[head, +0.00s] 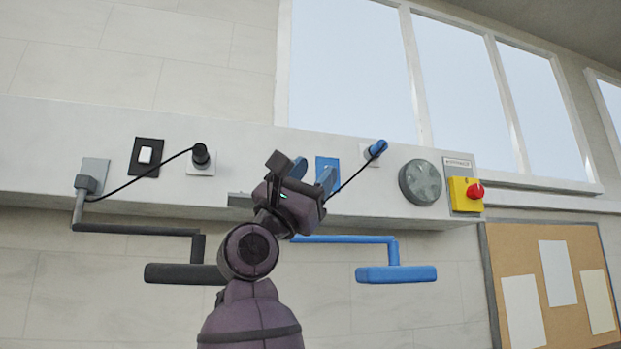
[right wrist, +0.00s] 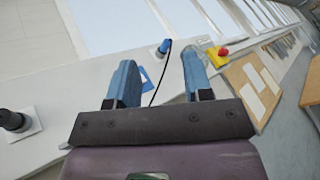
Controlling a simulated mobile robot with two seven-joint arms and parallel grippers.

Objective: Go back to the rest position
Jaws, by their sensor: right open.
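My right gripper (head: 312,174) is raised in front of the wall-mounted panel (head: 275,140). Its two blue fingers stand apart with nothing held between them. In the right wrist view my right gripper (right wrist: 158,62) also shows open and empty, with the panel beyond it. My gripper and forearm hide part of the panel's middle and lower edge in the head view. Whether the fingers touch the panel cannot be told. My left gripper is not in either view.
The panel carries a black switch (head: 145,157), black plug (head: 201,156), blue plug (head: 376,149), grey dial (head: 420,182) and red button (head: 475,190). A black bar (head: 185,273) and blue bar (head: 396,273) hang below. A corkboard (head: 515,250) is at right.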

